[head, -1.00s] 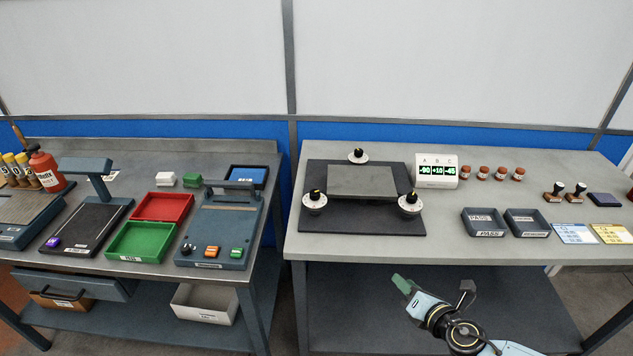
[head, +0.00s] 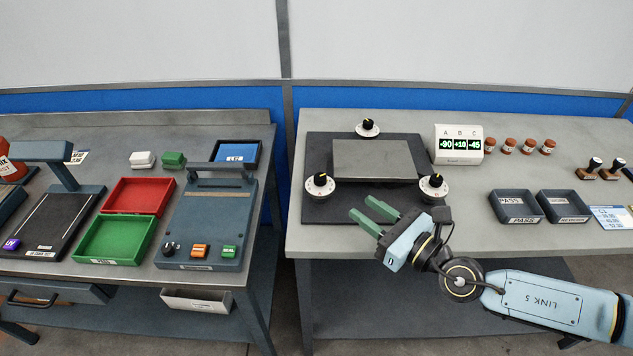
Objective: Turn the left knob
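The left knob (head: 320,181) is black with a yellow mark on a white dial, at the front left of the dark base plate (head: 310,214) on the right bench. A back knob (head: 368,125) and a right knob (head: 433,183) sit on the same plate around a grey block (head: 374,160). A white display (head: 459,145) reads A -90, B +10, C -45. My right gripper (head: 366,215) has green fingers, open and empty, at the plate's front edge, right of and nearer than the left knob and apart from it. My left gripper is out of view.
Trays (head: 517,206) and (head: 565,206) and brown-capped jars (head: 509,146) stand to the right. The left bench holds a red tray (head: 138,196), a green tray (head: 118,239) and a sealing device (head: 206,225). A gap separates the benches.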

